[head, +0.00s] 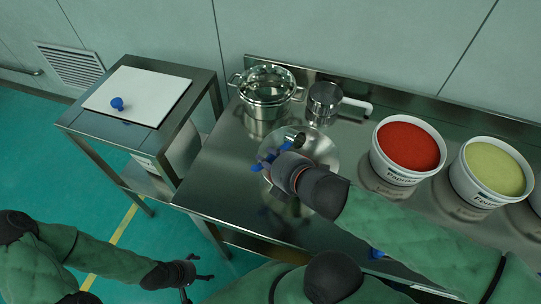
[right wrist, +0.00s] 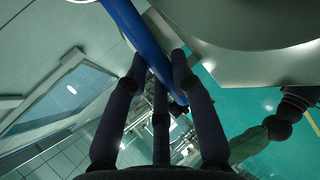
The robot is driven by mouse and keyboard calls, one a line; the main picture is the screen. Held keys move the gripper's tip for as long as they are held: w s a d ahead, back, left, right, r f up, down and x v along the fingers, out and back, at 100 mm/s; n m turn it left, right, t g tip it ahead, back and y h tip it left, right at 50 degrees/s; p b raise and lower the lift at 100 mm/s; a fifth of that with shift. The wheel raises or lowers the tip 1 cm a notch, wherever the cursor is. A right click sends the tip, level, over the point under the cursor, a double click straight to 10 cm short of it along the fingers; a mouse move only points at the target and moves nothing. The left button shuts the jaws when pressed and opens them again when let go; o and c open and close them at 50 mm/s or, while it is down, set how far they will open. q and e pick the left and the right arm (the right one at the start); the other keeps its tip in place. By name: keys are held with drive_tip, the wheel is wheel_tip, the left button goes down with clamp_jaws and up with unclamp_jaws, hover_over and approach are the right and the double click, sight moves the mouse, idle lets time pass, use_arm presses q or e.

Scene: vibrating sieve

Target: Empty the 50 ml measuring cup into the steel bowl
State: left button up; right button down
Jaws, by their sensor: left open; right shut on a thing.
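My right gripper (head: 272,163) is over the steel bowl (head: 327,150) on the steel table and is shut on the blue handle of the measuring cup (head: 299,139). The cup's small metal end shows above the bowl; its contents and exact tilt cannot be made out. My arm and gripper cover part of the bowl. My left gripper (head: 193,280) is open and empty, low at the left, away from the table.
A lidded pot (head: 267,95) and a steel sieve-like pan with a white handle (head: 325,102) stand behind the bowl. White tubs of red powder (head: 389,176) and yellow-green powder (head: 466,190) stand to the right. A side table at left holds a white board (head: 150,97) with a blue knob.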

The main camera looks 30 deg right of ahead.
drive_tip(key=shift+w+a+r+n+g+h+p, duration=0.1)
drive_tip(key=shift+w+r+n+g+h+p, duration=0.2)
drive_tip(key=shift+g+p, duration=2.6)
drive_tip(key=shift+w+a+r+m+g+h+p, duration=0.15)
drive_tip(key=shift+r+g+h+p, duration=0.4)
drive_tip(key=shift+p, duration=4.5)
drive_tip(key=shift+w+d+r+n+g+h+p, duration=0.1)
drive_tip(key=shift+w+r+n+g+p, duration=0.15)
drive_tip(key=shift+g+p, duration=2.7)
drive_tip(key=p, duration=0.4)
drive_tip(key=shift+r, duration=0.1)
drive_tip(key=shift+w+g+h+p, duration=0.1)
drive_tip(key=shift+g+h+p, duration=0.2)
drive_tip(key=shift+p, duration=0.45)
